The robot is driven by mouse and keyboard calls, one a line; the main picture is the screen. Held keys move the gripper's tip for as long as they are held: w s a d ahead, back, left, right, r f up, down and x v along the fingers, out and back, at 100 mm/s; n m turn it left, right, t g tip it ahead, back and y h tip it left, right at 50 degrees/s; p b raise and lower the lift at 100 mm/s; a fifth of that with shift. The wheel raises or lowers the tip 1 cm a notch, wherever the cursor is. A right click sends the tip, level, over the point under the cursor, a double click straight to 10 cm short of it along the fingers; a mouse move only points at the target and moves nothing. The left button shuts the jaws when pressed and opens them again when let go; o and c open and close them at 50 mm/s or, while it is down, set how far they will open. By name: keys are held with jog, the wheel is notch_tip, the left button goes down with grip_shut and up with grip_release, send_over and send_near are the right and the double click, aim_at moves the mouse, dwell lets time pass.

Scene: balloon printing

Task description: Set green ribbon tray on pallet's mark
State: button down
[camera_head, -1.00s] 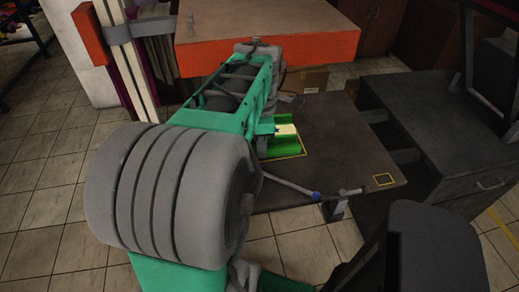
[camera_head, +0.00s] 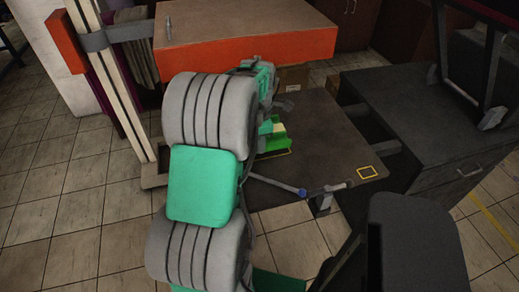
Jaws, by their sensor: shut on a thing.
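The green ribbon tray (camera_head: 274,141), with a pale patch on top, shows in the head view at the left part of the dark flat pallet (camera_head: 325,135). A yellow outlined mark (camera_head: 278,154) shows along its near edge. The tray is at the mark; I cannot tell whether it rests flat on the pallet. My gripper (camera_head: 264,133) is at the tray's left side and shut on it. My green and grey arm hides most of the gripper and the tray's left end.
A small yellow square (camera_head: 366,172) marks the pallet's right corner. A dark cabinet (camera_head: 430,120) stands to the right. A blue-grey bar (camera_head: 295,190) crosses the pallet's near edge.

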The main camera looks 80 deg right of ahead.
jog(key=shift+w+d+f, duration=0.1)
jog(key=shift+d+f, duration=0.05)
jog(key=shift+f, duration=1.7)
jog(key=c, duration=1.5)
grip_release()
